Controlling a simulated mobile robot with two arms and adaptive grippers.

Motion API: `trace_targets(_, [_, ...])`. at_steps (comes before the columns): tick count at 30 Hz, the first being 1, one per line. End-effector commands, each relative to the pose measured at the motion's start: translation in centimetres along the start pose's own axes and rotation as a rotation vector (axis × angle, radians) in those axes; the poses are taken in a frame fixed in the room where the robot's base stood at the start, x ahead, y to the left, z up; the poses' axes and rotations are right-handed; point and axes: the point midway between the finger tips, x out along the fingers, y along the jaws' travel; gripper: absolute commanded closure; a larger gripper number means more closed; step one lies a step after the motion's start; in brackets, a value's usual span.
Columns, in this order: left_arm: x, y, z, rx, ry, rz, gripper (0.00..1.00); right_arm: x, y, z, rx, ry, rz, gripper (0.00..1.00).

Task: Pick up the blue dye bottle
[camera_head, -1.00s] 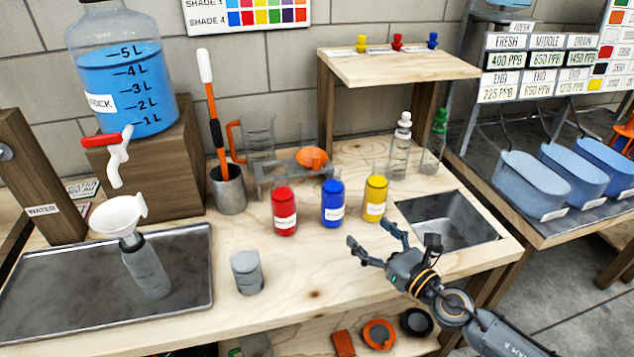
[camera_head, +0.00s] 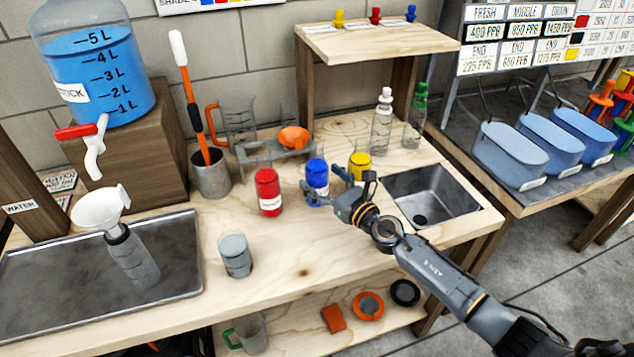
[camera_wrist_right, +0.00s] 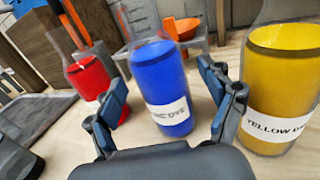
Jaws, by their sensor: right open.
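The blue dye bottle (camera_head: 317,177) stands upright on the wooden bench between the red bottle (camera_head: 268,192) and the yellow bottle (camera_head: 358,168). My right gripper (camera_head: 326,190) is open at the near side of the blue bottle and partly covers it in the head view. In the right wrist view, the blue bottle (camera_wrist_right: 160,85) stands between the two open fingers (camera_wrist_right: 165,112), with a white label partly showing. I cannot tell whether a finger touches it. The left gripper is not in view.
In the right wrist view the yellow bottle (camera_wrist_right: 282,80) is close beside the right finger, and the red bottle (camera_wrist_right: 92,82) is near the left one. A grey cup (camera_head: 236,256) stands at front left. A metal sink (camera_head: 440,205) is at right. Bare bench lies in front.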

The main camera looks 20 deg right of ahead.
Motion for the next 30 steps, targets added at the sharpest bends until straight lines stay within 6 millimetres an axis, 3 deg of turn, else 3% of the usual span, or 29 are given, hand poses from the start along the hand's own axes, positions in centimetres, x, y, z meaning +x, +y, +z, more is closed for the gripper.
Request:
trace_targets(4, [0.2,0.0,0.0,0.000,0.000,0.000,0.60,1.8,0.0,0.0,0.002,-0.001,0.000,0.19])
trace_targets(12, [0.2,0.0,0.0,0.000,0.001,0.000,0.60,2.0,0.0,0.0,0.000,0.001,0.000,0.19])
trace_targets(23, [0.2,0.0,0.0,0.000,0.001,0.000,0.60,2.0,0.0,0.0,0.000,0.000,0.000,0.90])
trace_targets(30, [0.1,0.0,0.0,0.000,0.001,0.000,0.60,2.0,0.0,0.2,0.000,-0.002,-0.001,0.93])
